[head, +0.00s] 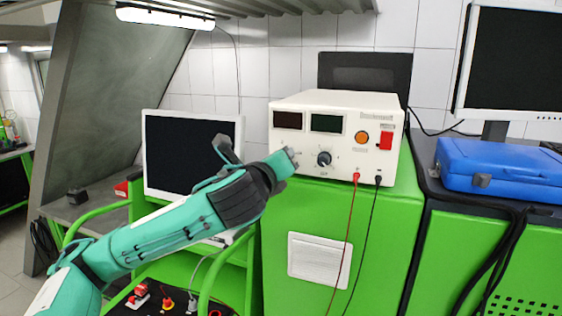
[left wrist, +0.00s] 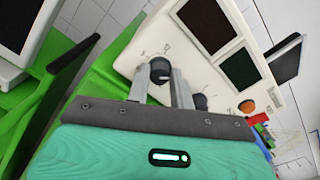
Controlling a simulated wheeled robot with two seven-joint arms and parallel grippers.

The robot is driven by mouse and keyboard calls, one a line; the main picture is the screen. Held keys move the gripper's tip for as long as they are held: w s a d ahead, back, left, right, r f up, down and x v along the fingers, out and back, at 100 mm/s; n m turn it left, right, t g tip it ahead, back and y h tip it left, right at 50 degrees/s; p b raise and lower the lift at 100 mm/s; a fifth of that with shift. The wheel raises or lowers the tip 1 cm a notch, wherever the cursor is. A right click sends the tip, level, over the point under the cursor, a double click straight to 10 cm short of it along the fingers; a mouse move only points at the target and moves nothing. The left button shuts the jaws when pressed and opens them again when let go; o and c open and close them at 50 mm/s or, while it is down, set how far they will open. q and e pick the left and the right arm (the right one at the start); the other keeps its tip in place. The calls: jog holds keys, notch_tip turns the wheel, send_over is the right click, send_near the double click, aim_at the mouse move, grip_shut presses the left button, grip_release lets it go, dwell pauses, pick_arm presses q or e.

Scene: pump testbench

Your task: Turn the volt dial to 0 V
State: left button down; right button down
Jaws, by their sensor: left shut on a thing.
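The cream power supply (head: 340,103) stands on a green cabinet and has two dials on its front. My left gripper (head: 291,156) reaches its lower left front and hides the left dial in the head view. In the left wrist view, the dark left dial (left wrist: 160,68) sits between the two grey fingers of my left gripper (left wrist: 160,80), which are shut on it. A pale mark shows on the dial's face. The other dial (head: 324,158) is free, with a small label below it; it shows partly behind a finger in the left wrist view (left wrist: 200,101). I cannot read which dial is volts.
A dark red display (head: 288,120) and a green display (head: 326,123) sit above the dials. An orange button (head: 361,137) and red switch (head: 386,140) are to the right. Red (head: 352,220) and black (head: 374,220) leads hang down. A blue case (head: 500,167) lies on the right bench.

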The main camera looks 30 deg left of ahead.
pick_arm(q)
jog(key=n, duration=2.4)
jog(key=n+b, duration=0.1)
jog(key=n, duration=1)
jog(key=shift+d+f+n, duration=0.15)
jog(key=shift+f+n, duration=0.15)
jog(key=shift+n, duration=0.1)
jog(key=c, duration=1.2)
grip_release()
jog(key=shift+c, duration=0.2)
